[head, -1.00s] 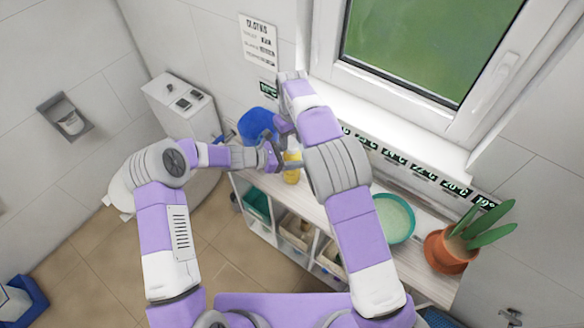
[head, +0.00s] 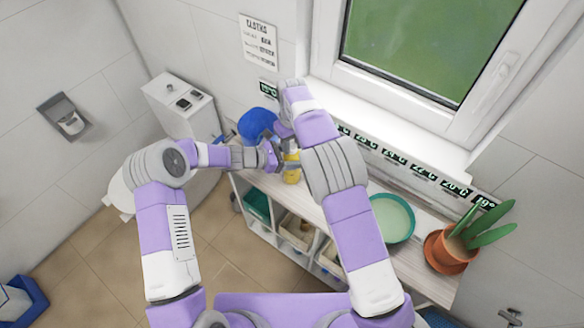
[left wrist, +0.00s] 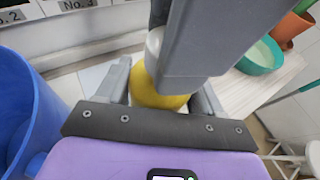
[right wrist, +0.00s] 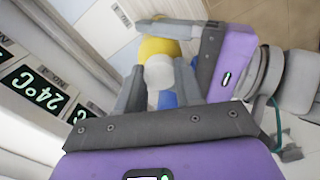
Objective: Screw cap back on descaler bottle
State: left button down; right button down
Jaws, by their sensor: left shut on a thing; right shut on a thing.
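The yellow descaler bottle (head: 292,169) stands upright over the cart top. In the left wrist view the yellow body (left wrist: 158,97) sits between the fingers of my left gripper (left wrist: 168,90), which is shut on it. My right gripper (right wrist: 158,82) comes down from above and is shut on the white cap (right wrist: 160,73). In the right wrist view the cap is over the yellow body (right wrist: 158,47). My right gripper hides much of the bottle's top in the left wrist view, so I cannot tell whether the cap is seated.
A blue container (head: 257,123) stands close to my grippers. A teal bowl (head: 411,218) and a potted plant (head: 449,250) are farther right on the cart (head: 336,181). The window wall with temperature signs (head: 394,159) runs behind. Bins fill the shelf below.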

jog(key=c, duration=0.7)
grip_release()
jog(key=shift+o, duration=0.2)
notch_tip(320, 180, up, 12)
jog(key=shift+d, duration=0.1)
pick_arm(q)
jog(key=shift+c, duration=0.3)
grip_release()
jog(key=v, duration=0.7)
jog(key=shift+a+b, duration=0.25)
jog(key=shift+b, duration=0.05)
pick_arm(e)
jog(key=shift+f, duration=0.25)
pick_arm(q)
jog(key=shift+s+r, duration=0.1)
